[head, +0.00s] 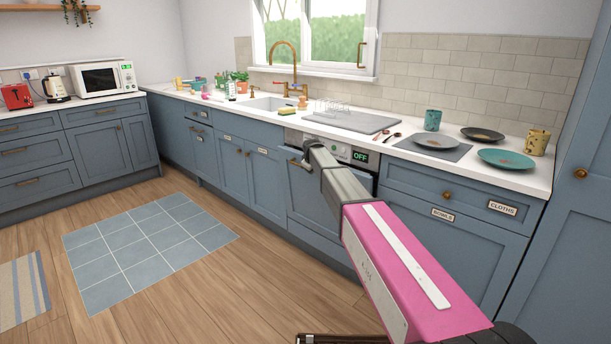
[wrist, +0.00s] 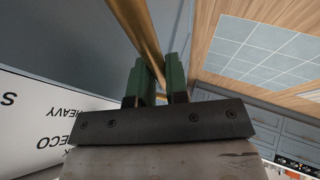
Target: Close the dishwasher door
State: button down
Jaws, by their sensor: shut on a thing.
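The dishwasher door (head: 308,195) is a blue-grey panel under the worktop, below a pale control panel (head: 336,150) with an "OFF" display. The door stands upright or nearly so; I cannot tell whether it is fully flush. Its brass handle (head: 296,163) shows at the upper left of the door in the head view. In the wrist view the brass bar of the handle (wrist: 138,35) runs between the green fingers of my gripper (wrist: 157,80), which is shut on it. My arm hides part of the door and control panel in the head view.
Closed drawers and cupboards (head: 250,175) flank the dishwasher. The wooden floor in front is clear, with a blue tiled mat (head: 150,245) at the left.

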jog(key=shift+w+d, duration=0.2)
jog(key=c, duration=1.1)
grip_release()
jog(key=shift+s+r, duration=0.1)
jog(key=v, duration=1)
jog(key=shift+s+r, duration=0.2)
